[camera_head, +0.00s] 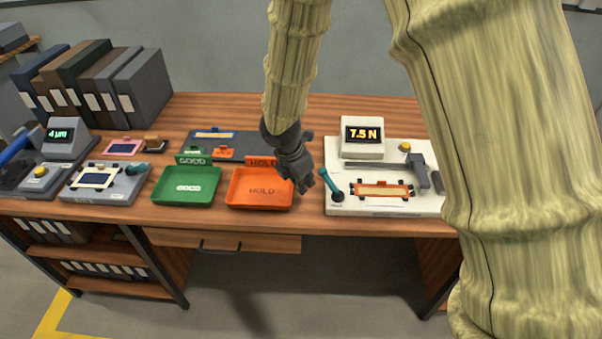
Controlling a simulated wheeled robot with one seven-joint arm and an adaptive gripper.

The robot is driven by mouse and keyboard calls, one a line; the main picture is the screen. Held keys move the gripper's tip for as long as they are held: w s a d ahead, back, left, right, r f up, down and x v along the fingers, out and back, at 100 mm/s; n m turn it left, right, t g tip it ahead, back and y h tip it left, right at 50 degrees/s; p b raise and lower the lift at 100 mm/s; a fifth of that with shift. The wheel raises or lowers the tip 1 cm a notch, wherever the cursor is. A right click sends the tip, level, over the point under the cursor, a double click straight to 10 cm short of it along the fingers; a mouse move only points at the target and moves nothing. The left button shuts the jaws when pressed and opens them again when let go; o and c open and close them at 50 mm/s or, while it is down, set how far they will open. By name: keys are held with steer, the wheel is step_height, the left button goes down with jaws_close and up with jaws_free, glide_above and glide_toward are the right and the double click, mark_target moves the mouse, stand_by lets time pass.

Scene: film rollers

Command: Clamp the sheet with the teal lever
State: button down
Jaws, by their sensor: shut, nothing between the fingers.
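A teal lever (327,181) stands tilted at the left end of the white tester (345,209), with a dark pivot at its lower end. An orange-framed cream sheet (382,190) lies on the tester, right of the lever. My gripper (305,187) is shut and empty, pointing down just left of the teal lever, over the right edge of the orange tray. A small gap seems to lie between fingers and lever, but I cannot tell the depth. A second, smaller teal lever (138,168) sits on the grey fixture (100,193) at the left.
An orange HOLD tray (262,203) and a green GOOD tray (172,198) stand left of my gripper. A display (362,134) reads 7.5 N. A dark mat (200,140) lies behind the trays, and binders (140,88) stand at the back left. My arm covers the right side.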

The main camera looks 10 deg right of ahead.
mark_target(331, 183)
steer(key=shift+w+d+f+p, duration=0.15)
steer(key=shift+w+d+f, duration=0.15)
steer(key=shift+d, duration=0.3)
steer(key=shift+w+d+f+p, duration=0.1)
steer(key=shift+w+d+f, duration=0.25)
steer(key=shift+d, duration=0.3)
steer(key=shift+w+d+f+p, duration=0.15)
steer(key=shift+w+d+f, duration=0.15)
steer(key=shift+d, duration=0.3)
steer(key=shift+d+r+p, duration=0.15)
steer(key=shift+d+p, duration=0.05)
steer(key=shift+p, duration=0.1)
